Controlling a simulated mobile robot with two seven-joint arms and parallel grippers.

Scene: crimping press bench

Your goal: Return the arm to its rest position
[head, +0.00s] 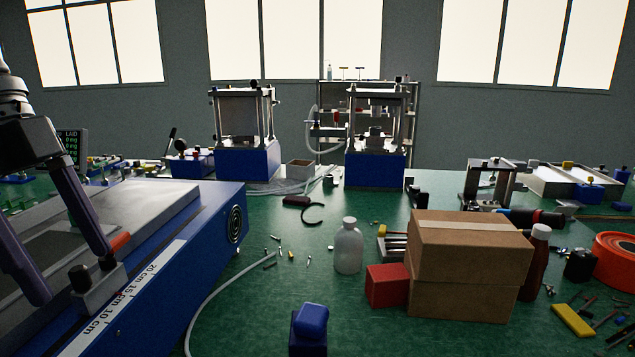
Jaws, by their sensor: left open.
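My left arm comes in at the left edge, with a pale and black wrist. My left gripper (72,281) points down over the blue machine (190,262) at the lower left. Its two long dark fingers are spread apart, and I see nothing held between them. The tip of the right-hand finger is close to a grey block with a black knob (80,278) and an orange part (121,242) on the machine. I cannot tell whether it touches them. My right gripper is not in view.
Two presses (262,160) (376,168) stand at the back of the green bench (255,310). Brown boxes (465,300), a red box (387,287), a white bottle (348,250) and a dark red bottle (537,262) stand right of centre. A blue-topped block (311,318) stands at the front.

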